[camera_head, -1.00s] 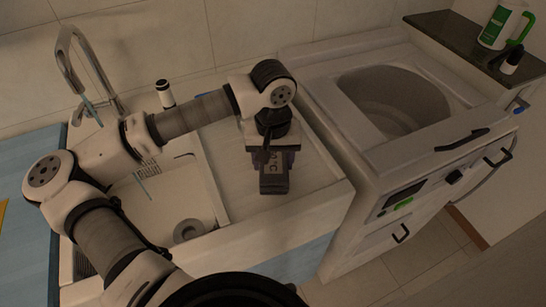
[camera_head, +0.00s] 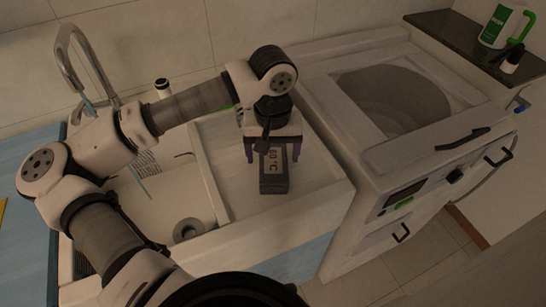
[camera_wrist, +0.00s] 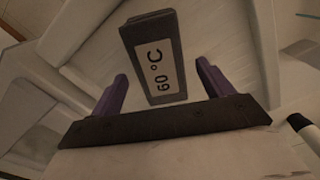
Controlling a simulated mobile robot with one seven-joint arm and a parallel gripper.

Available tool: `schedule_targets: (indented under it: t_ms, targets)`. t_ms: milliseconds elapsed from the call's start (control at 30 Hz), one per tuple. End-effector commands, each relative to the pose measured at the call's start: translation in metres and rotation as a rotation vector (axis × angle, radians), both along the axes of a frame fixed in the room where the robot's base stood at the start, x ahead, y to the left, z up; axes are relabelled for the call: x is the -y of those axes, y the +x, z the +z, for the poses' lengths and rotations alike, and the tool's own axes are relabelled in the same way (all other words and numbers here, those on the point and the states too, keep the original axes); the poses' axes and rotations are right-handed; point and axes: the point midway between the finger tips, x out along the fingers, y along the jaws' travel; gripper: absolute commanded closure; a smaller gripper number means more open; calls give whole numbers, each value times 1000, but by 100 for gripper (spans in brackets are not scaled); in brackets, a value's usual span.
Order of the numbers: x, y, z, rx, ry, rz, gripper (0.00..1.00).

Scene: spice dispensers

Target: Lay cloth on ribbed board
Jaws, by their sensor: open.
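A dark block (camera_head: 273,178) with a pale "60 °C" label stands on the pale draining board (camera_head: 315,172) to the right of the sink. It also shows in the wrist view (camera_wrist: 155,60). My gripper (camera_head: 272,156) is open above and around the block's upper end. In the wrist view its two purple fingers stand on either side of the block, with gaps between. I see faint lines on the board in the wrist view but cannot make out clear ribs. I can make out no cloth in either view.
The sink basin (camera_head: 165,205) with a drain lies left of the board, with a tap (camera_head: 75,65) behind it. A white machine with a round opening (camera_head: 395,100) stands at the right. A green-and-white bottle (camera_head: 498,25) is on a dark shelf at the upper right.

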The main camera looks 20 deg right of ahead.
Motion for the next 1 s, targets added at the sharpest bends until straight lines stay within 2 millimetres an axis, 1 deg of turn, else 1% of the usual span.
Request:
schedule_targets:
  t_ms: [200, 300, 433, 600, 1000]
  targets:
    - [1, 0, 48, 4, 0, -1, 20]
    - [1, 0, 68, 3, -1, 0, 20]
    - [0, 0, 87, 1, 0, 0, 20]
    - [0, 0, 98, 0, 0, -1, 20]
    - [0, -1, 99, 0, -1, -1, 20]
